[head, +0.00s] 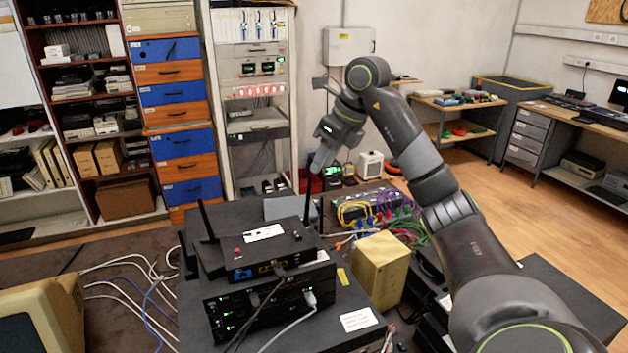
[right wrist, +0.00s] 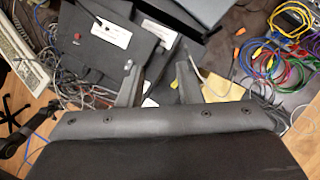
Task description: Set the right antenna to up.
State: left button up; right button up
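A black router (head: 250,252) sits on top of a stack of dark network boxes in the head view, with a white label and a small red mark on its lid. Its right antenna (head: 307,203) stands close to upright at the right rear. Its left antenna (head: 206,221) leans slightly left. My right gripper (head: 322,158) hangs above and just right of the right antenna's tip. In the right wrist view its two fingers (right wrist: 160,84) are apart with nothing seen held between them. The router lid (right wrist: 95,45) shows there too; I cannot make out the right antenna. My left gripper is out of view.
A beige box (head: 381,270) stands right of the stack. Coloured cables (head: 375,212) run from a switch behind it. Loose white and blue cables (head: 135,290) lie at the left, near a beige monitor (head: 45,315). Open air surrounds the router's top.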

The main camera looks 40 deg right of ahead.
jog(key=p+v, duration=0.4)
jog(key=v, duration=0.4)
jog(key=shift+r+p, duration=0.2)
jog(key=shift+p, duration=0.15)
jog(key=shift+s+f, duration=0.1)
